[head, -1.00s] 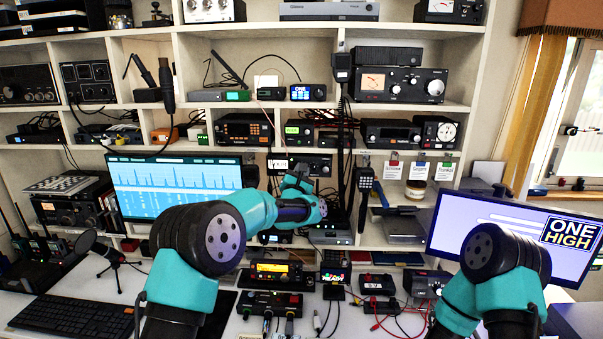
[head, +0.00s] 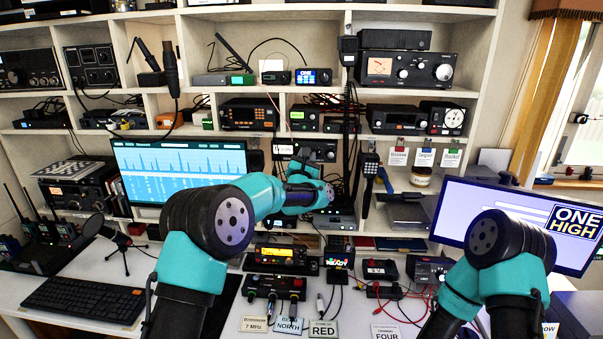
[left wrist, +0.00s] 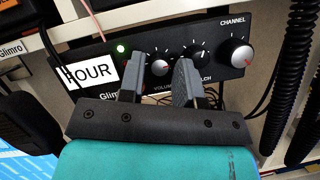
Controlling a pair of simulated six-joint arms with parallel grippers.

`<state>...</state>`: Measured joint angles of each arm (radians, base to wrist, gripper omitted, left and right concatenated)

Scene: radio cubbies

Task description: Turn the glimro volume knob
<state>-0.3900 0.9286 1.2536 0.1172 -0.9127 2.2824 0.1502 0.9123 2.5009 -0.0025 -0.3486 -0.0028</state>
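The Glimro radio is a black box on the shelf. In the left wrist view its front panel (left wrist: 120,55) has a lit green lamp and a white card partly covering it. My left gripper (left wrist: 160,72) is open, one finger on each side of the volume knob in the picture. Contact cannot be told. In the head view my left gripper (head: 303,168) is in front of the radio (head: 318,150), hiding part of it. My right gripper is out of sight.
A black coiled cord (left wrist: 295,70) hangs right of the radio. A dark handset (left wrist: 28,125) is at the lower left of the wrist view.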

